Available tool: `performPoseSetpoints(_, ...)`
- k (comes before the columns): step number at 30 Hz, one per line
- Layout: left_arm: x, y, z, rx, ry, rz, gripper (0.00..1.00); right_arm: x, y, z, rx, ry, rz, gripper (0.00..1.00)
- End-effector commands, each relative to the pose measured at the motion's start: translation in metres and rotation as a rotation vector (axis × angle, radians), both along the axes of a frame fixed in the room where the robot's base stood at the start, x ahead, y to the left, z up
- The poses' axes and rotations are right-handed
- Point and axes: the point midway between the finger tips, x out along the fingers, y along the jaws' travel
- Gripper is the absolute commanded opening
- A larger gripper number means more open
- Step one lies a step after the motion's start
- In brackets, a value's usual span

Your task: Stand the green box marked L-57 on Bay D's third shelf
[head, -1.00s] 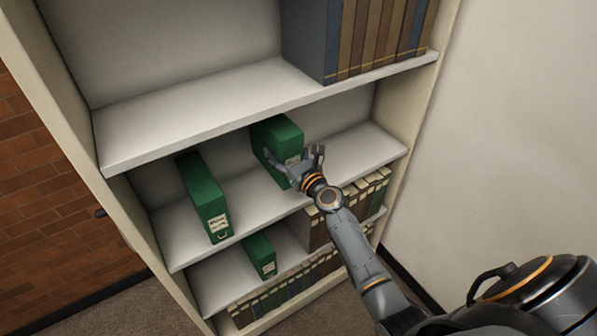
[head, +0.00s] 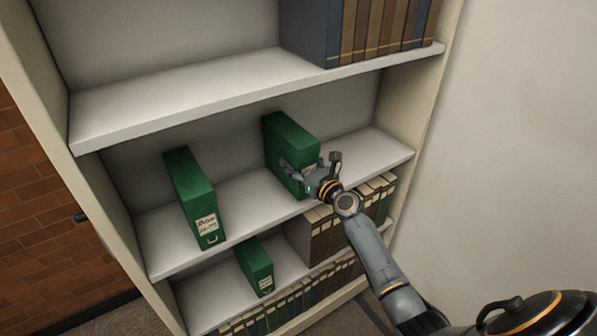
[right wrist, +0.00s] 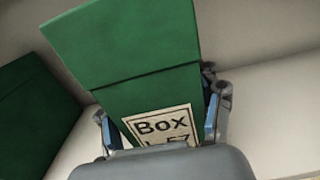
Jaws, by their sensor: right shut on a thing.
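The green box L-57 (head: 289,142) is upright at the middle shelf (head: 350,160), right of another green box. Its label reads "Box" with "L-57" partly cut off in the right wrist view (right wrist: 160,126). My right gripper (head: 310,172) is shut on the box, with a finger on each side of its labelled face; the fingers also show in the right wrist view (right wrist: 215,118). The box's base is near the shelf's front part; I cannot tell whether it touches the board. My left gripper is not in view.
A second green box (head: 190,185) stands to the left on the same shelf. A smaller-looking green box (head: 255,265) is on the shelf below, near books (head: 325,235). Brown and blue volumes (head: 375,35) fill the upper shelf's right. The middle shelf's right end is clear.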

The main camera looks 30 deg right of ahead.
Motion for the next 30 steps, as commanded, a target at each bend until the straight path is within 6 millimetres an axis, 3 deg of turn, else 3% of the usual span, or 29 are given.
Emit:
performPoseSetpoints(2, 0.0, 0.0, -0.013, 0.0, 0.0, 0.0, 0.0, 0.001, -0.001, -0.009, -0.001, -0.007, -0.003, 0.06)
performPoseSetpoints(9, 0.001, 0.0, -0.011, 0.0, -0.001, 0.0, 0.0, 0.0, -0.001, -0.009, -0.001, -0.005, -0.002, 0.06)
performPoseSetpoints(10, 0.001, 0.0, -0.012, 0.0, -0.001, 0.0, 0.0, 0.0, 0.0, -0.012, 0.0, 0.001, 0.0, 0.67)
performPoseSetpoints(14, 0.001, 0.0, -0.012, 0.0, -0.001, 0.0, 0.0, 0.0, 0.0, -0.012, 0.0, 0.0, 0.0, 0.93)
performPoseSetpoints(25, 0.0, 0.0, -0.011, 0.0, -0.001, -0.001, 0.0, -0.001, 0.0, -0.011, 0.0, -0.001, -0.001, 0.93)
performPoseSetpoints(30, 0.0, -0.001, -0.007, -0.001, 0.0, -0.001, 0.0, -0.02, -0.001, -0.012, 0.001, 0.001, 0.0, 0.93)
